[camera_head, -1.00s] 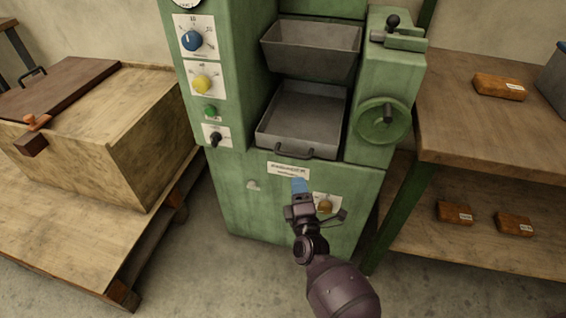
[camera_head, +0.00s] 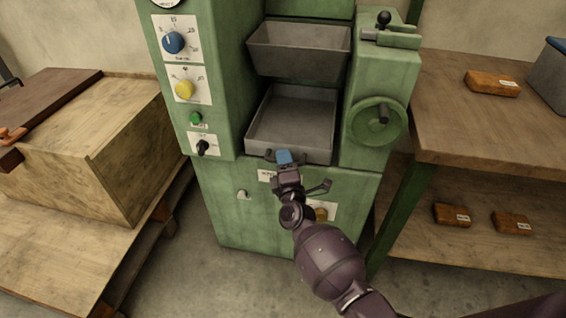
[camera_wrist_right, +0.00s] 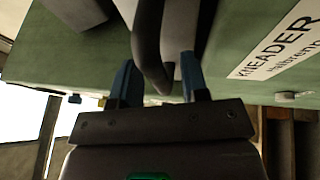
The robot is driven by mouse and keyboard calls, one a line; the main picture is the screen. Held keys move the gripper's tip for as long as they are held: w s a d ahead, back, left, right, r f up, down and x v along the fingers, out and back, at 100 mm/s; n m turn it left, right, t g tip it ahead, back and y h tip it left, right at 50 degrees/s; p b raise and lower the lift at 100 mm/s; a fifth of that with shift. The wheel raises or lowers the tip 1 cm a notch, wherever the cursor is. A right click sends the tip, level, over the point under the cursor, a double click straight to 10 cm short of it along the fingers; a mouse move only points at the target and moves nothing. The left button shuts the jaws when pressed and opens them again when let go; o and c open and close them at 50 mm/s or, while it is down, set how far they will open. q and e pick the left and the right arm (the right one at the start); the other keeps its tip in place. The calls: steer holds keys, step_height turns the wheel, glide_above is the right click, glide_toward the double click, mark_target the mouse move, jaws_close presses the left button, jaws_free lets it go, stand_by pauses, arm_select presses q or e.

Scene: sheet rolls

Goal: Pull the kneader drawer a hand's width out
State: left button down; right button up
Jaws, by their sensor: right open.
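The kneader drawer (camera_head: 300,118) is a grey open tray low in the recess of the green machine (camera_head: 225,190). Its dark handle is mostly hidden behind my right gripper (camera_head: 284,158) in the head view. In the right wrist view the curved handle bar (camera_wrist_right: 148,45) reaches down between the two blue fingertips of my right gripper (camera_wrist_right: 158,80). The gripper is open around the bar, with a gap visible beside it. The white KNEADER label (camera_wrist_right: 280,45) is on the machine front. My left gripper is not in view.
A grey hopper (camera_head: 300,50) hangs above the drawer. A green handwheel (camera_head: 378,122) is to its right and a knob panel (camera_head: 184,85) to its left. A wooden chest (camera_head: 95,145) stands left; a shelf bench (camera_head: 480,130) with brown blocks stands right.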

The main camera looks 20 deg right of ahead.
jaws_close()
stand_by(0.3)
